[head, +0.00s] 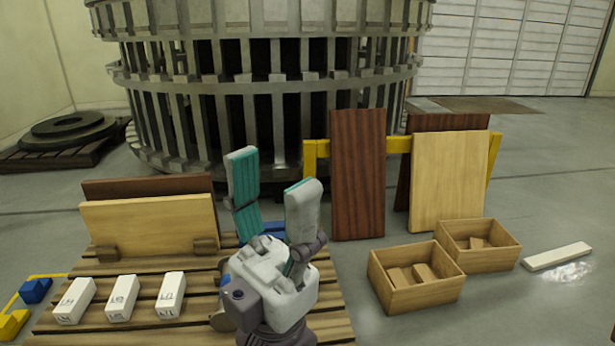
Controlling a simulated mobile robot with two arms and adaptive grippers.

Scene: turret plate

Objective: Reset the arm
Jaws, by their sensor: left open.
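My left gripper (272,195) is in the lower middle of the head view, with its two teal-padded fingers pointing up. The fingers are apart and nothing is between them. It stands in front of the slatted wooden pallet (190,334) and hides part of it. Three white labelled blocks (122,298) lie in a row on the pallet, to the left of the gripper. A light wooden board (150,227) stands on the pallet in wooden feet, with a darker board (150,185) behind it. My right gripper does not show.
Two open wooden boxes (416,303) with small wooden pieces stand at right. A dark plank (357,175) and a light plank (448,182) lean on a yellow rail (399,145). A white bar (557,256) lies far right. A large ring structure (262,60) fills the back.

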